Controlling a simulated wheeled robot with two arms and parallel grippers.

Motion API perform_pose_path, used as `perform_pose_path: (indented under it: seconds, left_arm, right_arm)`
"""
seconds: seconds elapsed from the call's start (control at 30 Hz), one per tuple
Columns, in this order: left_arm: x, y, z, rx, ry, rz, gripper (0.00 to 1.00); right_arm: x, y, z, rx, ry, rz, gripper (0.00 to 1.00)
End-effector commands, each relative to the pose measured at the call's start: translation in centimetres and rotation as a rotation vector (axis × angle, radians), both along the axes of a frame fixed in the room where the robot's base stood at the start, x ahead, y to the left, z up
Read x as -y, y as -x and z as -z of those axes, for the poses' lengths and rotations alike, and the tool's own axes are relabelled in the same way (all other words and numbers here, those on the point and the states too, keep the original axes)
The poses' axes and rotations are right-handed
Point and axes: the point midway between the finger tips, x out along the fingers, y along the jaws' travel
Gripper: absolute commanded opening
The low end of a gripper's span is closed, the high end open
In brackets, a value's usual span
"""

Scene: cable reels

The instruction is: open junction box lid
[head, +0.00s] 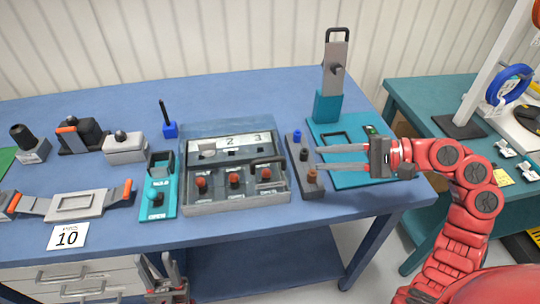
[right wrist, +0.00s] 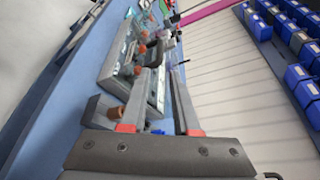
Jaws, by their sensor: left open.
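The grey junction box (head: 186,190) sits mid-table in the head view, with red-brown knobs and a white plate marked 2 and 3. A see-through bluish panel (head: 228,126) shows at its far side; I cannot tell exactly how the lid lies. A dark arched handle (head: 268,160) is at the box's right part. My right gripper (head: 319,157) is open and empty, right of the box, its fingers pointing left over a dark strip with pegs. Its fingers (right wrist: 162,72) also show apart in the right wrist view. My left gripper (head: 166,290) is open, low at the table's front edge.
The dark peg strip (head: 304,168) stands between the box and my right gripper. A teal board with a tall grey post (head: 334,68) is behind right. A teal switch block (head: 158,198) is close left of the box. Several fixtures crowd the left.

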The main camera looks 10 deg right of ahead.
Motion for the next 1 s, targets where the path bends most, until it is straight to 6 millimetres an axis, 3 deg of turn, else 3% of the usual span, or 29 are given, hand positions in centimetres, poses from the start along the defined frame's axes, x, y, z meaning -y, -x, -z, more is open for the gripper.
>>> perform_pose_path:
  seconds: [0.3,0.5,0.7,0.97,1.0]
  left_arm:
    - [0.0,0.0,-2.7,0.000,0.000,0.000,0.45]
    - [0.0,0.0,-3.6,0.000,0.000,0.000,0.45]
    - [0.0,0.0,-3.9,0.000,0.000,0.000,0.45]
    - [0.0,0.0,-3.9,0.000,0.000,0.000,0.45]
    - [0.0,0.0,-3.9,0.000,0.000,0.000,0.45]
  right_arm:
    - [-7.3,-2.3,1.2,-0.001,-0.005,-0.006,0.30]
    - [-10.5,-3.5,2.1,-0.003,-0.004,-0.004,0.30]
    - [-11.9,-4.0,2.6,0.000,-0.002,-0.002,0.30]
    - [-12.0,-4.0,2.7,0.000,-0.004,-0.001,0.30]
    - [-12.0,-4.0,2.7,0.000,-0.004,-0.001,0.26]
